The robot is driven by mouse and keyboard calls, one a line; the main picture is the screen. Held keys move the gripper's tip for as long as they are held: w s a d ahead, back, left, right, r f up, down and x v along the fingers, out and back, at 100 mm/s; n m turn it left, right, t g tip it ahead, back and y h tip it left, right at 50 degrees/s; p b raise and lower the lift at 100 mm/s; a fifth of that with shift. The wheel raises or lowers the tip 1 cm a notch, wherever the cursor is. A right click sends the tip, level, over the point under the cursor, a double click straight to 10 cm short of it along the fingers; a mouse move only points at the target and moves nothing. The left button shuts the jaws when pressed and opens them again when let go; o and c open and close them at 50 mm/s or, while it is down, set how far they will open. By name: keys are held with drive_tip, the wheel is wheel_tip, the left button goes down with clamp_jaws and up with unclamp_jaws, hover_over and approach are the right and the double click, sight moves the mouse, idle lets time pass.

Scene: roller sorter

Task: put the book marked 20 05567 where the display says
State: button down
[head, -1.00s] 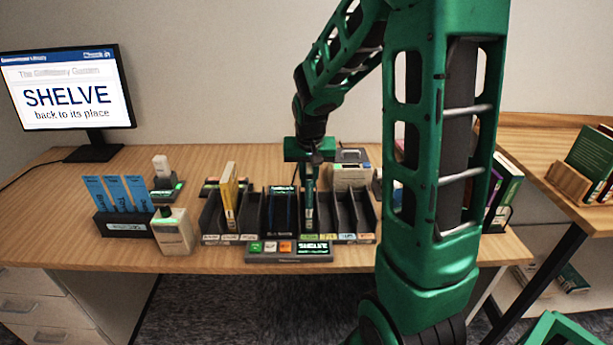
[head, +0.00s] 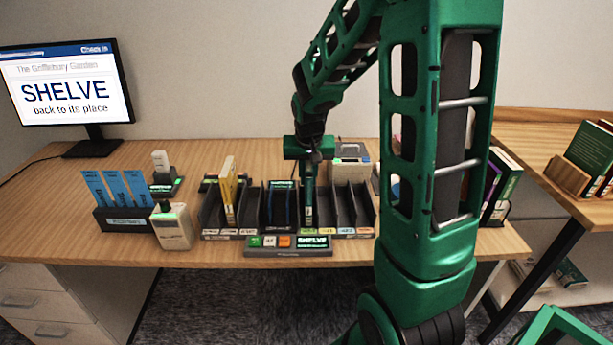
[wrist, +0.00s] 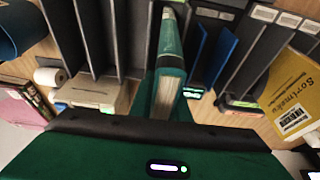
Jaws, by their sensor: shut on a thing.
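My gripper (head: 309,165) points down over the row of slots in the dark sorter (head: 212,222), right of its middle. It is shut on a teal-green book (wrist: 170,72), which stands upright between the dividers; in the head view the book (head: 308,208) shows as a narrow spine. I cannot read its number, so whether it is 20 05567 cannot be told. The monitor (head: 68,92) reads "SHELVE back to its place", and the small panel (head: 312,242) on the sorter's front also reads "SHELVE".
A yellow book (head: 229,192) and a blue one (head: 283,205) stand in other slots. A scanner (head: 172,228) and a holder with blue cards (head: 122,220) are at the left. A grey device (head: 350,165) stands behind. Books (head: 505,178) stand at the desk's right end.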

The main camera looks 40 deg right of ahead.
sight(308, 162)
drive_tip(key=c, duration=1.6)
unclamp_jaws()
drive_tip(key=v, duration=1)
drive_tip(key=shift+r, duration=0.35)
drive_tip(key=s+f+g, duration=0.1)
drive_tip(key=s, duration=0.8)
drive_tip(key=s+a+f+g+y, duration=0.1)
drive_tip(key=s, duration=0.8)
drive_tip(key=s+f+g+y, duration=0.1)
drive_tip(key=s, duration=0.8)
drive_tip(key=shift+a, duration=0.15)
